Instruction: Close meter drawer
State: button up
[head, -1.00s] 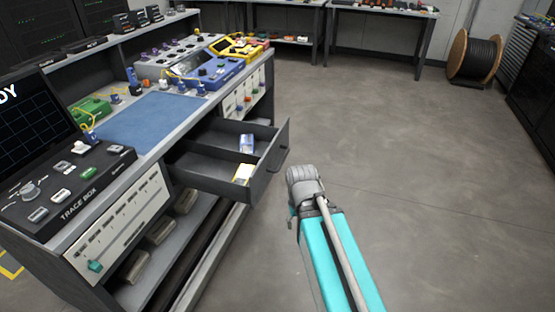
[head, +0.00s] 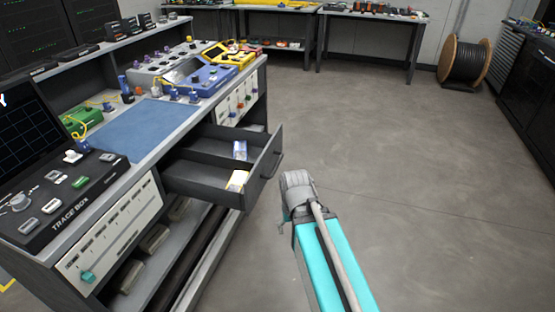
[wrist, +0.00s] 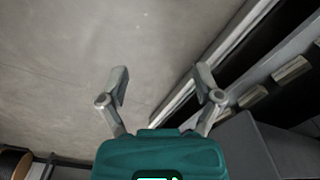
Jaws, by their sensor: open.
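The meter drawer (head: 262,163) is pulled out from the workbench in the head view. It is dark grey with a bar handle (head: 278,163) on its front. Inside are two compartments with a blue-and-white pack (head: 240,150) and a white-and-yellow pack (head: 237,180). My arm reaches up from the bottom, its wrist to the right of and nearer than the drawer front, apart from it in the picture. My gripper (wrist: 162,85) is open and empty in the wrist view, above bare floor. A dark grey panel at the lower right there seems to be the drawer.
The bench holds a blue mat (head: 140,125), a trace box (head: 70,190) and a blue device (head: 205,80). Its open lower shelf (head: 185,240) lies below the drawer. A cable spool (head: 466,62) stands far right. The floor right of the drawer is clear.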

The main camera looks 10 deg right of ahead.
jog(key=shift+w+f, duration=0.25)
jog(key=shift+w, duration=0.15)
jog(key=shift+c, duration=1)
jog(key=w+m+y+b, duration=0.1)
jog(key=w, duration=0.1)
jog(key=w+f+m+y+b, duration=0.1)
jog(key=w+m, duration=0.1)
jog(key=w+f+m+y+b, duration=0.1)
jog(key=w, duration=0.1)
jog(key=shift+a+m+t+y, duration=0.2)
jog(key=shift+m+t+y, duration=0.1)
jog(key=shift+m, duration=0.1)
grip_shut()
jog(key=w+d+r+m+t+y+b, duration=0.2)
jog(key=w+d+m+y+b, duration=0.2)
jog(key=w+m, duration=0.35)
jog(key=w+d+r+m+t+y+b, duration=0.25)
jog(key=w+d+m+y, duration=0.3)
jog(key=w, duration=0.35)
jog(key=w+d+r+m+t+y+b, duration=0.2)
jog(key=w+d+r+m+t+b, duration=0.1)
jog(key=d+m, duration=0.3)
jog(key=shift+w+d+r+t, duration=0.4)
jog(key=shift+w+d, duration=0.35)
jog(key=shift+d, duration=0.4)
jog(key=shift+f, duration=0.1)
